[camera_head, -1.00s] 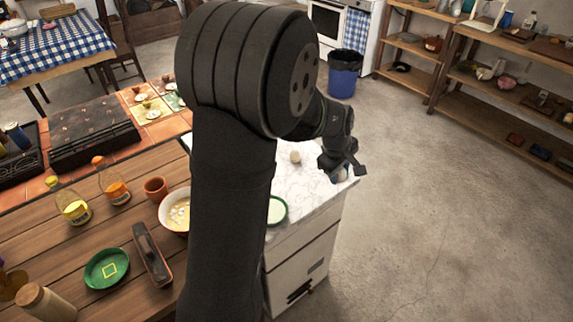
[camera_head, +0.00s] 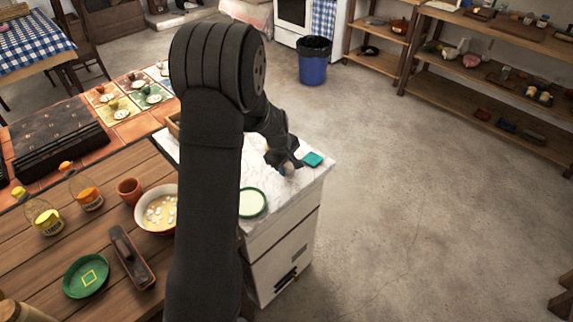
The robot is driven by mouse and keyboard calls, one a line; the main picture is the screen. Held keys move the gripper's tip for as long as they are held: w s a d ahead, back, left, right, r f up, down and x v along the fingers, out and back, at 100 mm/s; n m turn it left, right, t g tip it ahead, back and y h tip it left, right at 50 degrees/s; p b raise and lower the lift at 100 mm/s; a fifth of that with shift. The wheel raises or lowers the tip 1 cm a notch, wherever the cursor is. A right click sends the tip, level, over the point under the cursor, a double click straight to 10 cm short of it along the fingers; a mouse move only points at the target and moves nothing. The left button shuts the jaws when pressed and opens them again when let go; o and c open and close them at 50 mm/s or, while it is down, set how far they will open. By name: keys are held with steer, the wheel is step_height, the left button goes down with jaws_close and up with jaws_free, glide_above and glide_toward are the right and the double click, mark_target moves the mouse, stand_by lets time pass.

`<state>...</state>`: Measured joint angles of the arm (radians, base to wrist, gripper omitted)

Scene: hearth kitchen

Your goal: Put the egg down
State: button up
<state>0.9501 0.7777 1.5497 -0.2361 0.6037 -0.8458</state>
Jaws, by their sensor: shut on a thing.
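The egg (camera_head: 289,169) is a small pale tan shape at the tips of my gripper (camera_head: 286,167), above the white marble-topped counter (camera_head: 285,192). My gripper points down and is shut on the egg. The fingers hide part of it. The egg is low over the marble; I cannot tell whether it touches it.
A teal block (camera_head: 313,159) lies on the marble just right of my gripper. A green-rimmed round dish (camera_head: 252,203) is at its front left. A bowl with pale pieces (camera_head: 157,212) stands on the wooden table (camera_head: 190,285). Some marble between is clear.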

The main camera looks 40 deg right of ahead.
steer(key=shift+f, duration=0.1)
steer(key=o, duration=0.7)
steer(key=v, duration=1.2)
